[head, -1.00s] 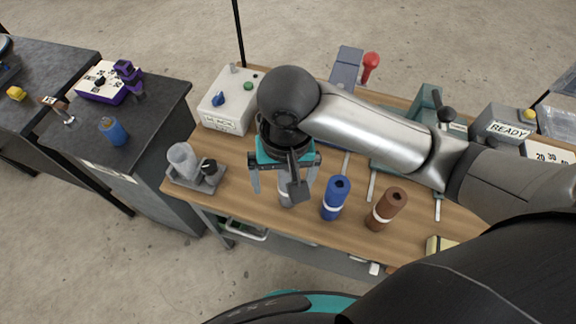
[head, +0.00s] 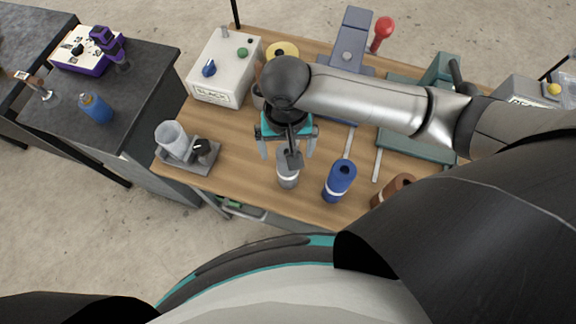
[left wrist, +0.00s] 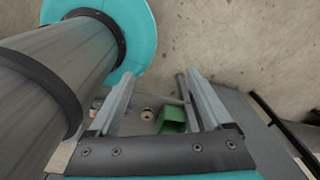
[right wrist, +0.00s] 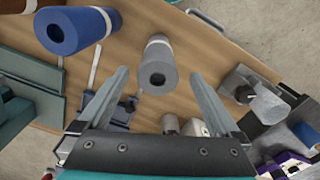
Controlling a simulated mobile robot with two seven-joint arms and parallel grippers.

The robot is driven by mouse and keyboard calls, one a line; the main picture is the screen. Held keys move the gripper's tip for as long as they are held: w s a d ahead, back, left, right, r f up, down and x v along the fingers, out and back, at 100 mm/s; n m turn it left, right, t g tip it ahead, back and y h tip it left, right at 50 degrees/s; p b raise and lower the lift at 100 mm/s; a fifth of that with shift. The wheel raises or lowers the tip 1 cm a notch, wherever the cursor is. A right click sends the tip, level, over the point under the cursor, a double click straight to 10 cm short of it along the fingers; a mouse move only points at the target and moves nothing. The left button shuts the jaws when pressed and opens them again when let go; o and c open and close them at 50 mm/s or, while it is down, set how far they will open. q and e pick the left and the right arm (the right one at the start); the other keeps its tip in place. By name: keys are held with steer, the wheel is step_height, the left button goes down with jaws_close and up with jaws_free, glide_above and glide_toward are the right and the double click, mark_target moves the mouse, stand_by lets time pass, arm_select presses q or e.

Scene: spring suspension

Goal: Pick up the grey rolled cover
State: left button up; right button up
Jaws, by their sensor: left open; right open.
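The grey rolled cover (head: 288,172) stands upright on the wooden bench near its front edge, with a white band around it. It also shows in the right wrist view (right wrist: 158,72), standing between the fingertips as seen from above. My right gripper (head: 286,150) is open and empty, above and slightly behind the grey roll in the head view. Its arm and wrist hide part of the bench. I cannot tell how far its tips are above the roll. My left gripper (left wrist: 165,74) is open and empty in the left wrist view, and is not in the head view.
A blue roll (head: 339,181) stands just right of the grey one, and a brown roll (head: 397,187) further right, partly hidden by my arm. A grey tray with a cup (head: 172,140) is to the left. A white control box (head: 225,68) stands behind.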

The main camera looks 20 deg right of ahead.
step_height(320, 180, down, 5)
steer(key=shift+d+f+b, duration=0.15)
steer(key=shift+f+b, duration=0.05)
steer(key=shift+b, duration=0.3)
jaws_close()
stand_by(0.6)
